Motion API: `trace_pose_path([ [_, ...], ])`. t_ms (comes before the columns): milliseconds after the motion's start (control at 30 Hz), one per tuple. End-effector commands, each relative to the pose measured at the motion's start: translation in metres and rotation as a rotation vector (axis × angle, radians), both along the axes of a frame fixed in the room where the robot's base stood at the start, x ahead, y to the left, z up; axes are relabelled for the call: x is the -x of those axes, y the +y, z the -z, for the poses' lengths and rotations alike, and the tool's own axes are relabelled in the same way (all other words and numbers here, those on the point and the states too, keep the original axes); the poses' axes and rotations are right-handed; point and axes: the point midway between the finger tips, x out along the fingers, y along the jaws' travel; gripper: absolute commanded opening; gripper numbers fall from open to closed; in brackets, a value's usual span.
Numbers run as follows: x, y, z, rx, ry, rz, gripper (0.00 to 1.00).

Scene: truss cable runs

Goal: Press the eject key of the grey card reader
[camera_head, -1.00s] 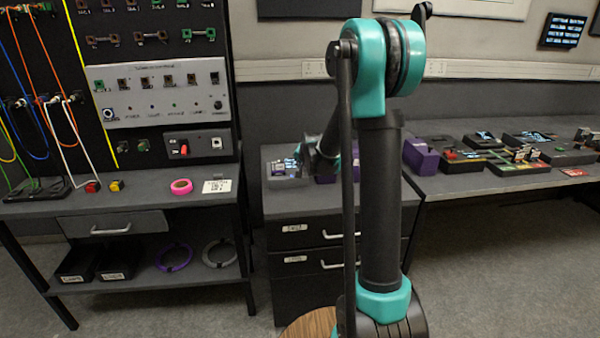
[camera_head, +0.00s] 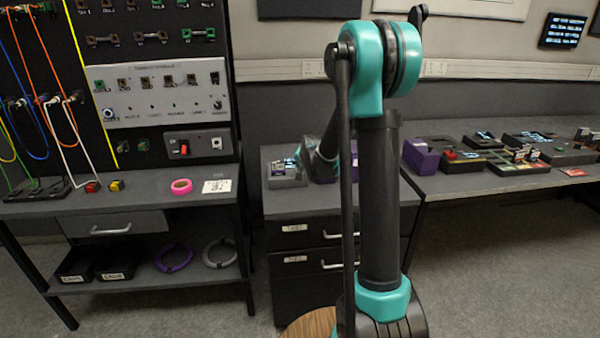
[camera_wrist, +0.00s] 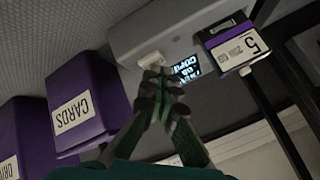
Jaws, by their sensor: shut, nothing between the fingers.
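The grey card reader (camera_wrist: 165,25) is at the top of the wrist view, with a small lit screen (camera_wrist: 185,68) and a pale raised key (camera_wrist: 150,59). A card marked 5 (camera_wrist: 237,48) is at its right side in this view. My gripper (camera_wrist: 163,76) is shut and empty. Its fingertips overlap the area just below the pale key and beside the screen; I cannot tell whether they touch. In the head view the reader (camera_head: 286,174) sits on the drawer cabinet, and my arm hides the gripper's tips.
A purple box labelled CARDS (camera_wrist: 85,105) stands close to the left of my gripper in the wrist view, with another purple box (camera_wrist: 22,130) beyond it. A bench with trays (camera_head: 515,160) is at the right; a cable panel (camera_head: 160,100) is at the left.

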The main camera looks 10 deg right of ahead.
Motion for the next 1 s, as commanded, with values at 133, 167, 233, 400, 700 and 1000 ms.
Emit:
trace_pose_path([
  [133,0.000,0.000,0.000,0.000,0.000,0.000,0.00],
  [167,0.000,0.000,0.000,0.000,0.000,0.000,0.00],
  [233,0.000,0.000,0.000,0.000,0.000,0.000,0.00],
  [400,0.000,0.000,-0.002,0.000,0.000,0.000,0.00],
  [700,0.001,0.000,-0.016,0.000,0.000,0.000,0.00],
  [1000,0.000,0.000,-0.019,0.000,0.000,0.000,0.00],
])
